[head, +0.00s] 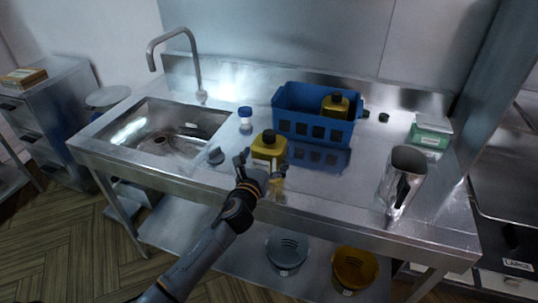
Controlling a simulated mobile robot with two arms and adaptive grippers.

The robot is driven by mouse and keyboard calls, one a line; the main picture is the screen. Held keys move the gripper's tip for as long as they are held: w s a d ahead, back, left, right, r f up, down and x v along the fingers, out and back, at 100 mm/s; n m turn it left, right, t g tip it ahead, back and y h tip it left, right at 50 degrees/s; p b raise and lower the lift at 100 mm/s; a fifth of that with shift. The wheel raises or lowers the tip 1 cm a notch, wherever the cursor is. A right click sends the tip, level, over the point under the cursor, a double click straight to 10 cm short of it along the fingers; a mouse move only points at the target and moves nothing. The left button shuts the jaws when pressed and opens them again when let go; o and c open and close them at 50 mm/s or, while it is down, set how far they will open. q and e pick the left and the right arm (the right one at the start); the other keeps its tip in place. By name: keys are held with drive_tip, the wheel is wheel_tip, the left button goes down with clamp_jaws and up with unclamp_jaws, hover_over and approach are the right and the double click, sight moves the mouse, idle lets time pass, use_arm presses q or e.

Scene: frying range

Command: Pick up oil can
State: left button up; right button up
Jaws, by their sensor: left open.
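A yellow oil can (268,147) with a black cap stands upright on the steel counter, in front of the blue basket. My left gripper (258,163) is open at the near side of this can, its fingers close to the can's lower part; I cannot tell whether they touch it. A second yellow can (335,105) with a black cap stands inside the blue basket (287,128), its lower part hidden by the basket wall. My right gripper is not in view.
A sink (205,120) with a tall faucet (196,62) is at the left. The counter between basket and pitcher is clear.

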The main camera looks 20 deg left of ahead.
sight(267, 143)
use_arm(q)
drive_tip(key=shift+w, duration=1.45)
drive_tip(key=shift+s, duration=0.1)
drive_tip(key=shift+c, duration=0.6)
drive_tip(key=c, duration=1.1)
drive_tip(key=shift+c, duration=0.2)
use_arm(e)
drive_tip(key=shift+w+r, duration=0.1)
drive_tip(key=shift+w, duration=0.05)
use_arm(q)
drive_tip(key=shift+r, duration=0.5)
wheel_tip(267, 143, up, 3)
drive_tip(key=shift+p, duration=0.4)
drive_tip(key=s+r, duration=0.1)
drive_tip(key=s+d+r, duration=0.1)
drive_tip(key=s+r, duration=0.1)
drive_tip(key=s+d+r+p, duration=0.1)
drive_tip(key=r, duration=0.1)
drive_tip(key=shift+s+d+r, duration=0.2)
drive_tip(key=shift+d, duration=0.05)
drive_tip(key=s+d+r, duration=0.3)
drive_tip(key=s+d, duration=0.1)
drive_tip(key=s, duration=0.4)
drive_tip(key=shift+r+b, duration=0.35)
drive_tip(key=shift+b, duration=0.05)
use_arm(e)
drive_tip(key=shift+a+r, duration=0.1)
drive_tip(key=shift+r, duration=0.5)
